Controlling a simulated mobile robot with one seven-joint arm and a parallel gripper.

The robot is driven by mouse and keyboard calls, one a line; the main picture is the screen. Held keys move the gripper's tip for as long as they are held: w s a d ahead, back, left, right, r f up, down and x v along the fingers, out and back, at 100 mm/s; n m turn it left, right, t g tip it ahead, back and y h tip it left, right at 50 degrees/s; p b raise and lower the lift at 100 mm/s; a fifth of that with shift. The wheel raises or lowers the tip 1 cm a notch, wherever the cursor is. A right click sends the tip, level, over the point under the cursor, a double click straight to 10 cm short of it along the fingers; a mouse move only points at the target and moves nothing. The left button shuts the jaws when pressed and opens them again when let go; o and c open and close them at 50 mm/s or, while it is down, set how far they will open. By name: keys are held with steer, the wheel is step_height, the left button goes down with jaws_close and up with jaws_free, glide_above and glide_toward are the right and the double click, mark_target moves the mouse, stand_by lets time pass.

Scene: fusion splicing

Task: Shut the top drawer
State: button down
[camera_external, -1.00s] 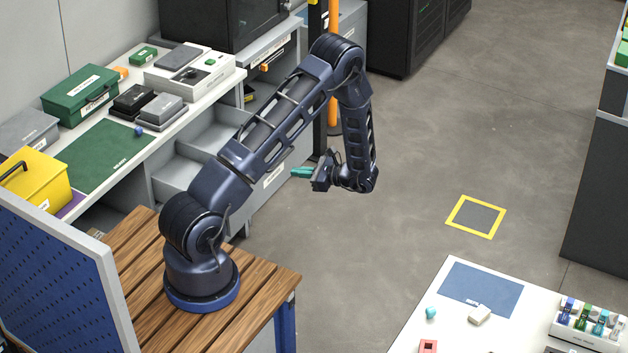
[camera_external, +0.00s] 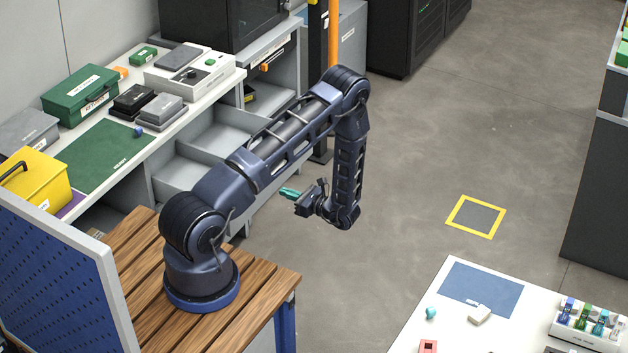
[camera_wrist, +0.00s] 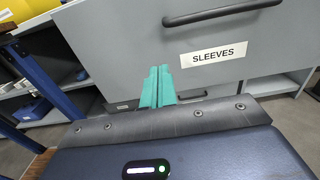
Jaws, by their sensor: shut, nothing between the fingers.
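The top drawer (camera_external: 203,146) is a grey, pulled-out drawer with divided compartments, below the left workbench in the external view. My arm hides part of its front. In the wrist view a grey drawer front (camera_wrist: 230,77) fills the upper part, with a white "SLEEVES" label (camera_wrist: 213,54) and a dark bar handle (camera_wrist: 222,13) above it. My gripper (camera_external: 289,193) has teal fingers, shut and empty, in front of the drawer's outer side. In the wrist view the fingers (camera_wrist: 157,86) lie left of and below the label. I cannot tell whether they touch the front.
The bench top holds a green case (camera_external: 80,94), a green mat (camera_external: 106,156), a yellow box (camera_external: 34,182) and small devices. A wooden table (camera_external: 262,283) carries my base. The floor (camera_external: 420,150) to the right is clear. A white table (camera_external: 405,338) stands at lower right.

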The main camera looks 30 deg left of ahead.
steer(key=a, duration=0.8)
steer(key=shift+a, duration=0.35)
steer(key=a, duration=3.2)
steer(key=shift+a+r, duration=0.15)
steer(key=shift+a, duration=0.2)
